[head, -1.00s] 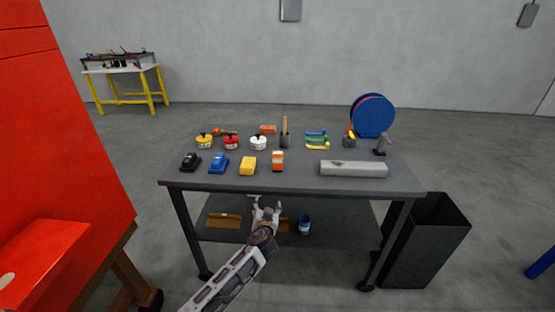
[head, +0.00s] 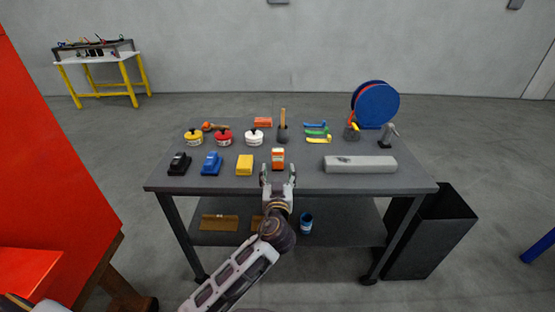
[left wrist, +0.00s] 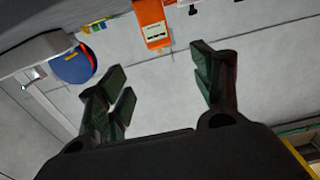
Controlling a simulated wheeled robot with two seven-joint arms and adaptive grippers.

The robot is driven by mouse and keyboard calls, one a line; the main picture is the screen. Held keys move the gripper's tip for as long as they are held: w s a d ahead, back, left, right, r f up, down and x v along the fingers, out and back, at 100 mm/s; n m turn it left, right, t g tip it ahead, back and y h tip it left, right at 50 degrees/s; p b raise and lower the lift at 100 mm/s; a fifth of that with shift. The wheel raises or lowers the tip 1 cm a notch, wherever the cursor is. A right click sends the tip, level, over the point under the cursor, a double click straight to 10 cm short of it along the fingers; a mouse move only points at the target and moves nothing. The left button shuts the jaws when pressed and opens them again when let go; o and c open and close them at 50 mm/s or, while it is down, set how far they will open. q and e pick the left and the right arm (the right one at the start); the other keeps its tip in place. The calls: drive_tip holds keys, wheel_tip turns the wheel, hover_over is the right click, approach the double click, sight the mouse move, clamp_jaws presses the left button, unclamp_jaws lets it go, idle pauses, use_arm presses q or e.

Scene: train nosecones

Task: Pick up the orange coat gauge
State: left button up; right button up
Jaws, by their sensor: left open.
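The orange coat gauge (head: 278,158) stands near the front edge of the dark grey table (head: 300,182), with a pale label on its face. In the left wrist view the orange gauge (left wrist: 152,22) shows at the top, beyond and between the fingertips. My left gripper (head: 278,172) is open and empty, just in front of the gauge at the table's front edge. Its two spread fingers (left wrist: 160,75) also show in the left wrist view, not touching the gauge. My right gripper is not in view.
A yellow block (head: 245,165), a blue one (head: 211,164) and a black one (head: 179,164) stand left of the gauge. A grey bar (head: 360,164) lies to its right. White (head: 254,138) and red (head: 223,138) pots stand behind. A black bin (head: 430,235) stands at right.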

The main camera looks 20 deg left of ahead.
sight(278, 161)
use_arm(q)
drive_tip(key=shift+p+x, duration=0.45)
drive_tip(key=shift+x, duration=3.65)
drive_tip(key=shift+w+f, duration=0.1)
drive_tip(key=shift+w, duration=0.05)
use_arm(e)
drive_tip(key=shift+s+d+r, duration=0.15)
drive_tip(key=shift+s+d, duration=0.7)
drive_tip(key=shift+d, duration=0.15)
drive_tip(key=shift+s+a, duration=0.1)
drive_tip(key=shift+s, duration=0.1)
